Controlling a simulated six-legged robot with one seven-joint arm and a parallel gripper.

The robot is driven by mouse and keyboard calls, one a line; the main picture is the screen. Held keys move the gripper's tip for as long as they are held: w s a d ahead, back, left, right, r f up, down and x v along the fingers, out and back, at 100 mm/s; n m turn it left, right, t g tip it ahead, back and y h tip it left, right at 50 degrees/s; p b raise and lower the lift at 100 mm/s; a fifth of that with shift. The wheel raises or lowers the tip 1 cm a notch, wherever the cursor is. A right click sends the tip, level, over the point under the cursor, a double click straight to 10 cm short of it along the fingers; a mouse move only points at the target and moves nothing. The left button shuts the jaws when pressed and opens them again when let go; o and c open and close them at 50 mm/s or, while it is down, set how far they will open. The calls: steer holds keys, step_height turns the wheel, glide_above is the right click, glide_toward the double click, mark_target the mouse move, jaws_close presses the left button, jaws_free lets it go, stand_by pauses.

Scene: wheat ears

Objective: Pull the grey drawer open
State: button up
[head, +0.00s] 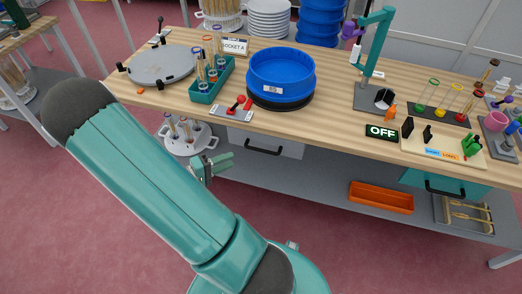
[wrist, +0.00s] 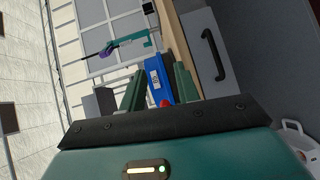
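The grey drawer (head: 288,148) hangs under the workbench top in the head view, left of centre. It looks shut, and its black bar handle (head: 263,151) runs across the front. In the wrist view the drawer front (wrist: 197,38) is at the upper right, with its handle (wrist: 213,54) tilted and clear of the fingers. My gripper (head: 220,163) is just left of and slightly below the drawer in the head view. In the wrist view its two green fingers (wrist: 158,88) are apart, with nothing held between them.
The workbench top (head: 335,135) carries a blue sieve stack (head: 282,75), a green tube rack (head: 210,83) and a red-handled device (head: 233,110) above the drawer. A white round rack (head: 187,137) is left of my gripper. An orange tray (head: 381,197) lies on the lower shelf.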

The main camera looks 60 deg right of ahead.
steer(key=s+d+f+n+t+h, duration=0.25)
steer(key=d+f+t+h, duration=0.2)
steer(key=f, duration=0.35)
steer(key=n+t+h, duration=0.1)
steer(key=n+t, duration=0.5)
steer(key=t, duration=0.1)
glide_toward(261, 149)
steer(key=x, duration=1)
steer(key=shift+d+f, duration=0.1)
steer(key=shift+f, duration=0.3)
steer(key=shift+s, duration=0.1)
jaws_close()
